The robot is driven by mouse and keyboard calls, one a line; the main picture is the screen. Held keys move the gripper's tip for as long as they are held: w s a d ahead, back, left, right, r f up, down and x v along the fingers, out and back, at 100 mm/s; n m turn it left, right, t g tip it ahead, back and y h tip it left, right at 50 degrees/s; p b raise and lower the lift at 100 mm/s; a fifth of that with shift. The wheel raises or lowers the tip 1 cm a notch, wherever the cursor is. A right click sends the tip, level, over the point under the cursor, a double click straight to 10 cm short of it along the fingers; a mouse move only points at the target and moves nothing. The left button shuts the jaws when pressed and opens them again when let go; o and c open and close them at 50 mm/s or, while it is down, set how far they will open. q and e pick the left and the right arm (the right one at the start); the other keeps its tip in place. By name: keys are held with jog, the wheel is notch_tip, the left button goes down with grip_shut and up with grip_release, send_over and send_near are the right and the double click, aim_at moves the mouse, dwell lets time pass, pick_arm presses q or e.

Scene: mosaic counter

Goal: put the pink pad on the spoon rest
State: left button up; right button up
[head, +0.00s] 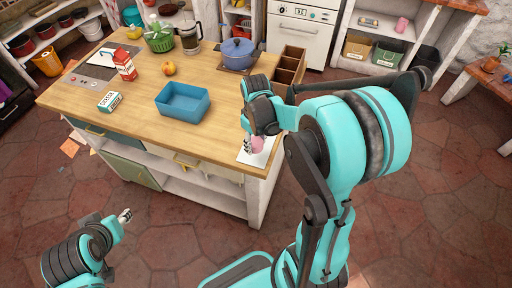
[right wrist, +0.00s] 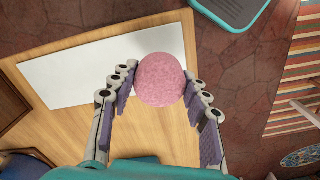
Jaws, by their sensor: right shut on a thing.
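The pink pad (right wrist: 161,80) is round and sits between the two fingers of my right gripper (right wrist: 160,85), which is shut on it. In the head view the pad (head: 257,144) shows at the fingertips of my right gripper (head: 252,146), over the counter's near right corner. A flat white rectangle (head: 262,157) lies there, and it also shows in the right wrist view (right wrist: 70,75). It may be the spoon rest; I cannot tell for sure. The pad overlaps its edge in the wrist view. My left gripper (head: 125,215) is away from the counter, low at left; its opening is unclear.
A blue bin (head: 183,112) stands on the wooden counter (head: 140,137), with a green-and-white box (head: 110,101), a red carton (head: 124,65) and an orange fruit (head: 168,69) beyond. A blue pot (head: 237,54) is near the back edge. The counter between bin and white rectangle is clear.

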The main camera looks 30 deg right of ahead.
aim_at(255, 146)
jog(key=shift+w+d+f, duration=0.25)
jog(key=shift+w+f, duration=0.05)
jog(key=shift+w, duration=0.15)
jog(key=shift+w+d+f, duration=0.2)
jog(key=shift+w+f, duration=0.1)
jog(key=shift+w, duration=0.15)
jog(key=shift+w+f, duration=0.1)
jog(key=shift+f, duration=0.1)
notch_tip(255, 146, down, 4)
jog(key=shift+r+b, duration=0.25)
jog(key=shift+b, duration=0.6)
jog(key=shift+f, duration=0.1)
jog(key=shift+f, duration=0.2)
jog(key=o, duration=1.1)
